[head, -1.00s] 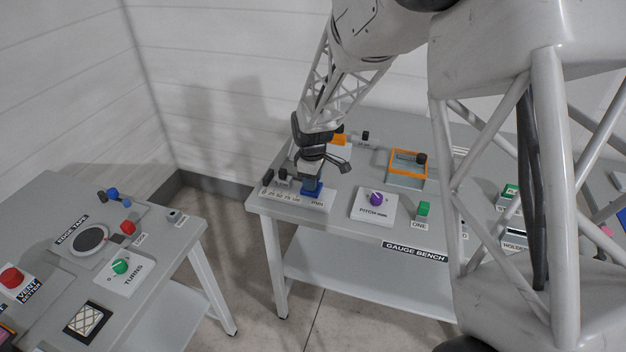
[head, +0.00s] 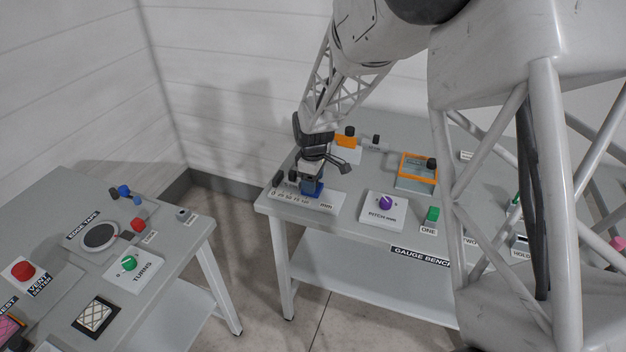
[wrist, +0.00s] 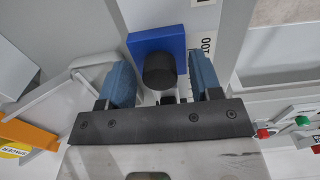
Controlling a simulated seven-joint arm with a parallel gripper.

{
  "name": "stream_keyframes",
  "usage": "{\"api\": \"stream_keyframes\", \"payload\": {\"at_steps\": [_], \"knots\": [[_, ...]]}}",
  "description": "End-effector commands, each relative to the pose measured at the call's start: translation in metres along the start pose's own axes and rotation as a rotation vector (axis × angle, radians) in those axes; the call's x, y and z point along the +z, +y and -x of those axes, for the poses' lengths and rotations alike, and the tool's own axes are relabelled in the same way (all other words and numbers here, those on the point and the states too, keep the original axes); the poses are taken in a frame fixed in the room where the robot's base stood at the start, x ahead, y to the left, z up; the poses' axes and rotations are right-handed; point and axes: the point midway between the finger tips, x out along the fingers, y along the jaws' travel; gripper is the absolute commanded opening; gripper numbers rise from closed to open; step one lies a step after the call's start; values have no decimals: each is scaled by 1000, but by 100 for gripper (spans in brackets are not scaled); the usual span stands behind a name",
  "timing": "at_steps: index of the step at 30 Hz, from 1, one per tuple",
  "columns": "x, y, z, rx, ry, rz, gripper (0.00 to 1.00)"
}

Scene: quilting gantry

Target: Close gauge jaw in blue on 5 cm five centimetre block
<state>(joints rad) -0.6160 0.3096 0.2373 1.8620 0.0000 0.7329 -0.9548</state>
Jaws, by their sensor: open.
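The blue gauge jaw (head: 313,188) stands on the scale plate (head: 335,203) at the left end of the gauge bench. In the wrist view the blue jaw (wrist: 150,42) carries a round black knob (wrist: 160,71). My gripper (wrist: 163,80) is open, with one blue finger on each side of the knob; I cannot tell whether either finger touches it. In the head view my gripper (head: 311,170) points down over the jaw and hides its top. Small dark pieces (head: 280,176) sit left of the jaw. I cannot make out the five centimetre block for certain.
A purple pitch knob (head: 385,203), a green block (head: 432,214) and an orange-rimmed tray (head: 417,182) stand to the right. An orange piece (head: 346,139) is behind my gripper. A second table (head: 190,240) stands left, across a floor gap.

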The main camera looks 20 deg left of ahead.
Motion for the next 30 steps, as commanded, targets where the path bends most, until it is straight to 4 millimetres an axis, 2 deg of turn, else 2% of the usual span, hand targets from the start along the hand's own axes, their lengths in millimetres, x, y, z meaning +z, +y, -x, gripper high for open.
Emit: {"api": "stream_keyframes", "payload": {"at_steps": [8, 21, 30], "knots": [[0, 0, 16, 3, 2, 0, 59], [0, 0, 68, 1, 1, 0, 59], [0, 0, 78, 1, 0, 0, 59]]}}
